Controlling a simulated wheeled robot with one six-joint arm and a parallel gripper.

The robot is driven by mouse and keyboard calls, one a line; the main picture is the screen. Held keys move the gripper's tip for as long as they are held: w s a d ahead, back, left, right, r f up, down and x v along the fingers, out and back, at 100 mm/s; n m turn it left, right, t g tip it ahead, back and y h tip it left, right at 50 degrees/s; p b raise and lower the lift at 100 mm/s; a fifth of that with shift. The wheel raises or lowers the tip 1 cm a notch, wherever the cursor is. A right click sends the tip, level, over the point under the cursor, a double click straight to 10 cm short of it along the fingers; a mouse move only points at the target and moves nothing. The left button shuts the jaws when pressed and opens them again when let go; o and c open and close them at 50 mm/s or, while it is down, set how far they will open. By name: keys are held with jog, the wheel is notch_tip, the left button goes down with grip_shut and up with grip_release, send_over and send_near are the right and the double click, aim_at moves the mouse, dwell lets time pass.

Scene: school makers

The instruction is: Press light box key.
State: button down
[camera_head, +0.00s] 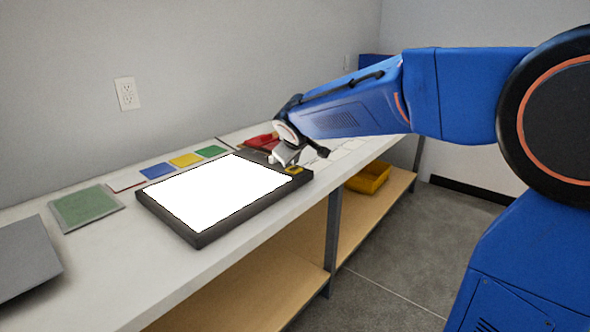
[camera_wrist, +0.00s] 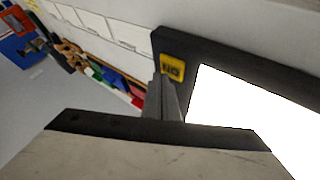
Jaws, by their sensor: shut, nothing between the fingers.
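The light box (camera_head: 191,238) lies flat on the white bench, with a dark frame and a bright white lit panel. Its yellow key (camera_head: 294,170) sits on the frame at the far right corner. In the wrist view the key (camera_wrist: 172,69) shows dark markings and lies just beyond the fingertips, on the dark frame (camera_wrist: 240,66). My gripper (camera_head: 284,157) is shut and empty, pointing down over that corner of the box. In the wrist view the closed fingers (camera_wrist: 164,88) reach close to the key's edge; I cannot tell whether they touch it.
Blue, yellow and green squares (camera_head: 185,160) lie behind the box along the wall. A green framed panel (camera_head: 86,207) and a grey plate (camera_head: 25,258) lie to the left. A red tray (camera_head: 262,141) stands behind my gripper. A yellow bin (camera_head: 369,178) sits on the lower shelf.

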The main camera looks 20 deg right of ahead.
aim_at(294, 170)
jog(key=shift+f, duration=0.2)
dwell(0.4)
jog(key=shift+f, duration=0.25)
dwell(0.5)
jog(key=shift+r, duration=0.45)
jog(key=shift+r, duration=0.1)
jog(key=shift+r, duration=2.9)
